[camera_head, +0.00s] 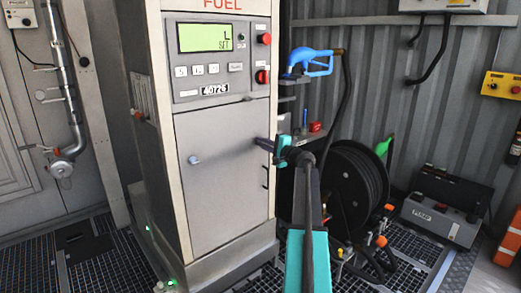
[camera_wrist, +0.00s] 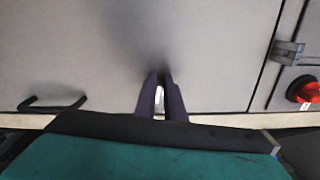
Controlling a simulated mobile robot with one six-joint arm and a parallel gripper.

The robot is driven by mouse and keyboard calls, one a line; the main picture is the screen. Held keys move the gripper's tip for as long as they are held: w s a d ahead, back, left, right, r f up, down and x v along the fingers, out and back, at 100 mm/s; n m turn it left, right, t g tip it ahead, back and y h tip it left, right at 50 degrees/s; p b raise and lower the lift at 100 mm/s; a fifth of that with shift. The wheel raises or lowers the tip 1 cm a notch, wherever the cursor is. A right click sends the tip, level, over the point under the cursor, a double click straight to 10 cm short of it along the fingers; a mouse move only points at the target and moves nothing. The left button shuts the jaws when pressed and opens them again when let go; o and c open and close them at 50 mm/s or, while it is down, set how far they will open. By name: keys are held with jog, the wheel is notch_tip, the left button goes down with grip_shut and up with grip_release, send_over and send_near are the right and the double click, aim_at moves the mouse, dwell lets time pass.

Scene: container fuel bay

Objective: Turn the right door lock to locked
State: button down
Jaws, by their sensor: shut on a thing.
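The grey cabinet door (camera_head: 225,205) of the fuel dispenser is closed. The left door lock (camera_head: 193,160) is a small pale knob on the door's left side. My gripper (camera_head: 266,144) is at the door's right edge, its dark fingers against the right lock, which they hide in the head view. In the wrist view my fingers (camera_wrist: 161,90) are close together, with a small pale piece of the right door lock (camera_wrist: 159,97) between them. The lock's turn angle cannot be told.
A black door handle (camera_head: 265,177) is just below my gripper. A latch (camera_head: 248,98) sits at the door's top edge, with red knobs (camera_head: 263,76) above. A blue nozzle (camera_head: 312,63) and hose reel (camera_head: 352,185) stand to the right.

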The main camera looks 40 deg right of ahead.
jog(key=shift+d+r+n+b, duration=0.1)
jog(key=shift+d+n+b, duration=0.1)
jog(key=shift+n+b, duration=0.65)
jog(key=shift+r, duration=0.1)
jog(key=c, duration=1.8)
grip_release()
jog(key=shift+c, duration=0.2)
jog(key=shift+a+f, duration=0.1)
jog(key=shift+f, duration=0.2)
jog(key=s+a+p, duration=0.1)
jog(key=s, duration=1.3)
